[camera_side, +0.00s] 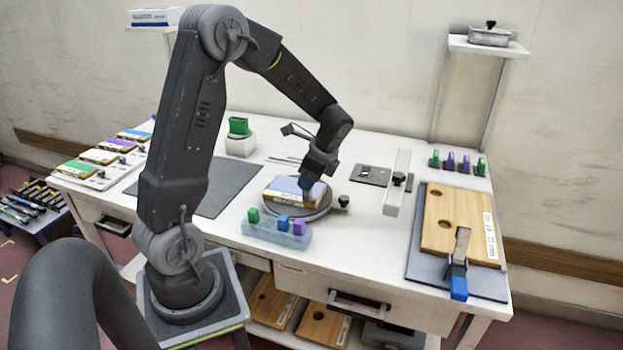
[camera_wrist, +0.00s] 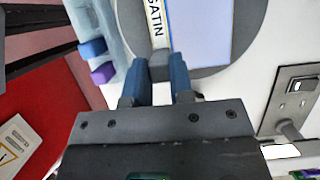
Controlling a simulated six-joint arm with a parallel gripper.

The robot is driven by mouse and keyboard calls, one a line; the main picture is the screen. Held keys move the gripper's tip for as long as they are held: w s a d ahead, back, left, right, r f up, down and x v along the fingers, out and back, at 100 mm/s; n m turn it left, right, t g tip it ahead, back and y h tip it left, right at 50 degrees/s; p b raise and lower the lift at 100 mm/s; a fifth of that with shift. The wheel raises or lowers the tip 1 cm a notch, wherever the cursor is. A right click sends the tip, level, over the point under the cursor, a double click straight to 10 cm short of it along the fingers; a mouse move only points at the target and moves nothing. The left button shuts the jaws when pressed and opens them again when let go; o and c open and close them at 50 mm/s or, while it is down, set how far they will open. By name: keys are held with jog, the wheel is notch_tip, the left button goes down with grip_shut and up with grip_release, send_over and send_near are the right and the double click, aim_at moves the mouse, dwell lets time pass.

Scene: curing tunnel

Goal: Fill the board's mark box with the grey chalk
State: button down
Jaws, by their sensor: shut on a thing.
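My gripper (camera_side: 307,190) points down at the near right part of the board (camera_side: 283,189), which lies on a round grey turntable (camera_side: 312,212). In the wrist view, the blue fingertips of my gripper (camera_wrist: 160,72) are shut on the grey chalk (camera_wrist: 159,66), a small grey block. The board shows a lavender face (camera_wrist: 203,25) and a pale strip lettered "SATIN" (camera_wrist: 155,22). The chalk's end is at the board's lettered edge; I cannot tell whether it touches. I cannot make out the mark box. In the side view the chalk is hidden by my gripper.
A pale blue rack (camera_side: 270,236) with green, blue and purple blocks stands close in front of the turntable. A small knob (camera_side: 343,201) sits at the turntable's right. A clamped wooden board (camera_side: 455,225) lies at right. Coloured boards (camera_side: 100,157) lie at far left.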

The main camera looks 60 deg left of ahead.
jog(key=shift+w+d, duration=0.4)
jog(key=shift+w, duration=0.05)
jog(key=shift+s+a, duration=0.4)
jog(key=shift+s, duration=0.05)
jog(key=shift+w+d, duration=0.45)
jog(key=shift+w, duration=0.05)
jog(key=shift+s+a, duration=0.5)
jog(key=shift+s, duration=0.05)
jog(key=shift+r, duration=4.1)
